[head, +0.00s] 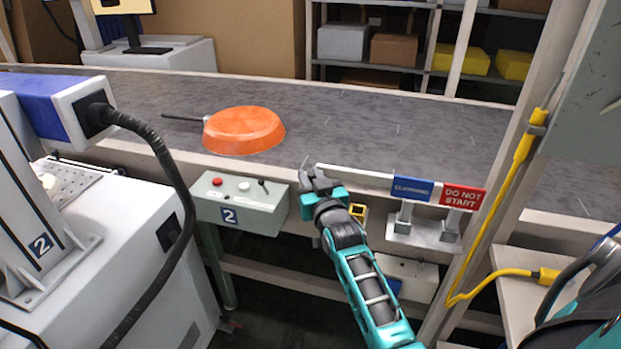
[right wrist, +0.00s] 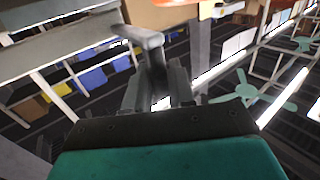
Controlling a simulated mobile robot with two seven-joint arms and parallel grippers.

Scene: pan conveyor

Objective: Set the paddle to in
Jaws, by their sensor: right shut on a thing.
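The paddle (head: 355,177) is a long pale bar along the near edge of the conveyor, and its right part passes behind two signs. My right gripper (head: 318,184) is at the paddle's left end. In the right wrist view, the right gripper (right wrist: 160,92) is shut on a grey upright handle (right wrist: 152,50), which seems to belong to the paddle. The pale bar also shows at the upper left of that view (right wrist: 62,45). The fingers hide the lower part of the handle. My left gripper is not in view.
An orange pan (head: 243,129) lies upside down on the conveyor (head: 340,125). A control box (head: 240,204) with buttons is left of the right gripper. Blue and red signs (head: 463,197) stand to the right. A yellow cable (head: 490,215) runs along the post.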

